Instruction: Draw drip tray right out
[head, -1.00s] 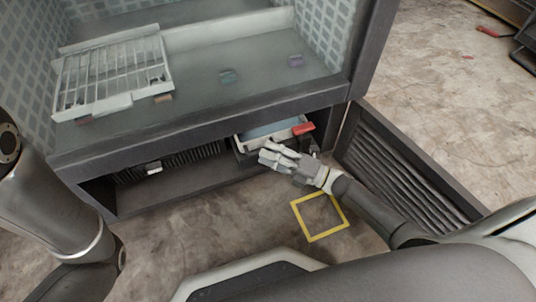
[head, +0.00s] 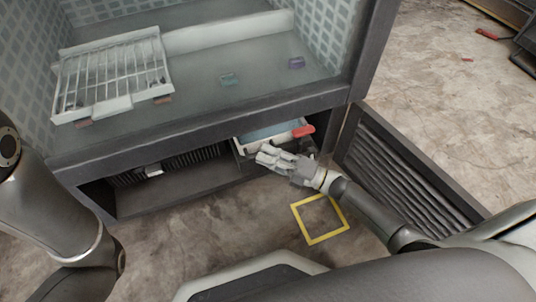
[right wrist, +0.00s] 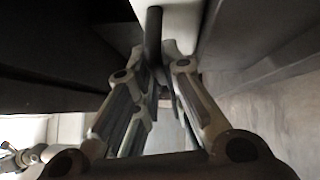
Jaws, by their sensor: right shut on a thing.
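The drip tray (head: 245,146) is a shallow white tray with a bluish inside. It sits in the low opening under the freezer cabinet, its front edge near the opening, with a red tab (head: 304,131) at its right. My right gripper (head: 267,157) is at the tray's front. In the right wrist view its fingers (right wrist: 160,88) close around a dark upright bar (right wrist: 153,38) in front of the white tray (right wrist: 183,14); the exact contact is hard to see. My left arm shows at the left, but its gripper is out of view.
A dark louvred panel (head: 405,172) stands open at the right of the opening. A yellow square outline (head: 337,232) marks the floor in front. Open floor lies at right.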

